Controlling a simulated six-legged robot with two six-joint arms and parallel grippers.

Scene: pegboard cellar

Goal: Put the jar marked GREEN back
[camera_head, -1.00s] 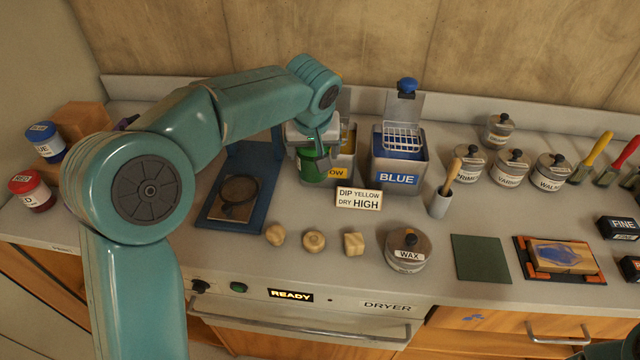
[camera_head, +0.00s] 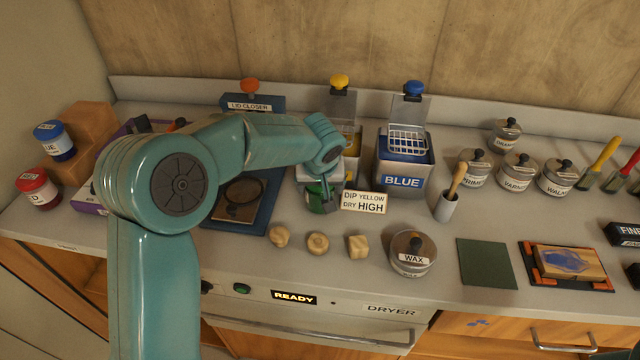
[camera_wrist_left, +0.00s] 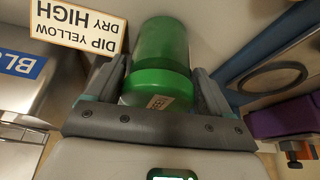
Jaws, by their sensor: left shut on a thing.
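The green jar (camera_head: 317,200) is in front of the yellow tank, left of the DIP YELLOW DRY HIGH sign (camera_head: 364,202). My left gripper (camera_head: 321,183) is shut on it from above and hides its upper part. In the left wrist view the jar (camera_wrist_left: 160,45) sits between the two fingers, with a small partly readable label on its near end. I cannot tell whether its base touches the counter. A brown stepped block (camera_head: 92,128) at the far left stands beside the blue jar (camera_head: 55,140) and the red jar (camera_head: 38,188).
The blue tank (camera_head: 402,172) stands right of the jar. A blue stand with a dark ring (camera_head: 243,193) lies to its left, partly behind my arm. Wooden pieces (camera_head: 318,244) and the wax tin (camera_head: 412,252) line the front. The purple box (camera_head: 133,128) is partly hidden.

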